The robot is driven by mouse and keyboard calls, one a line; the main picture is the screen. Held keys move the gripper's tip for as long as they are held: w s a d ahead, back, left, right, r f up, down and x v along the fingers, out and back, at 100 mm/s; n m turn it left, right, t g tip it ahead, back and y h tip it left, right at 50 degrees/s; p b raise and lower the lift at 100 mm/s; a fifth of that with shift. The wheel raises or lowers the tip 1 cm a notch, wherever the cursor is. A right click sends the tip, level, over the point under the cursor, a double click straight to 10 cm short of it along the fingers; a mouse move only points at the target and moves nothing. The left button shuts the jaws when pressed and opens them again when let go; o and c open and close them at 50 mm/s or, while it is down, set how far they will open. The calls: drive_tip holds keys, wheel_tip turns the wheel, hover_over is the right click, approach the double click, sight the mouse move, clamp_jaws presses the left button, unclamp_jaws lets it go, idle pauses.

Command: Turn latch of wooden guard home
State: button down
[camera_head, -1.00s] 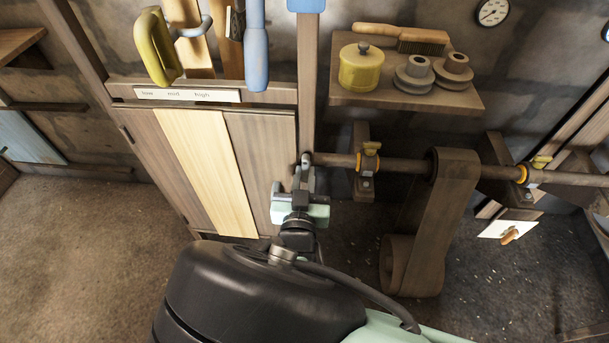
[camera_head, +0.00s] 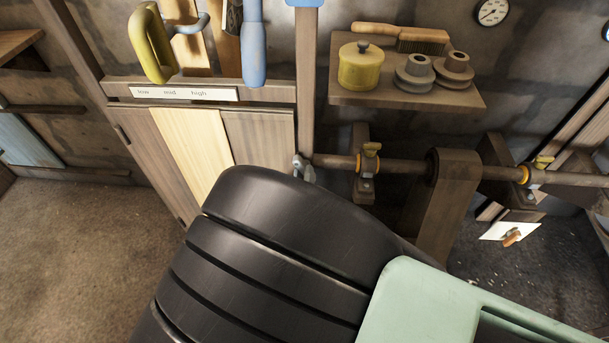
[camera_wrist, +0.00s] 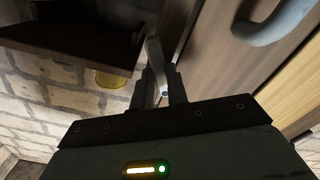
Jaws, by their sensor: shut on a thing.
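The wooden guard (camera_head: 259,139) is a panel of brown boards with one pale board, standing upright at the left in the head view. A small grey latch (camera_head: 304,168) shows at its right edge, beside the wooden post. In the wrist view my gripper (camera_wrist: 162,88) has its two dark fingers shut on the grey latch (camera_wrist: 154,52), a slim bar standing out between them. The guard's boards (camera_wrist: 222,60) lie to the right of the fingers there. In the head view my own arm hides the gripper and the guard's lower right part.
A curved grey handle (camera_wrist: 275,24) is close to the right in the wrist view. A wooden shaft (camera_head: 335,161) runs right from beside the latch, with a brown belt (camera_head: 440,215) over it. A shelf (camera_head: 400,99) with a yellow pot (camera_head: 361,68) is above.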

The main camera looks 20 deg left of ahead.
drive_tip(key=n, duration=0.5)
drive_tip(key=shift+n, duration=0.3)
drive_tip(key=n, duration=0.6)
drive_tip(key=shift+a+f, duration=0.1)
idle(0.3)
drive_tip(key=c, duration=1.4)
unclamp_jaws()
drive_tip(key=shift+s, duration=0.1)
drive_tip(key=p+v, duration=0.2)
drive_tip(key=v, duration=1.5)
drive_tip(key=shift+s, duration=0.1)
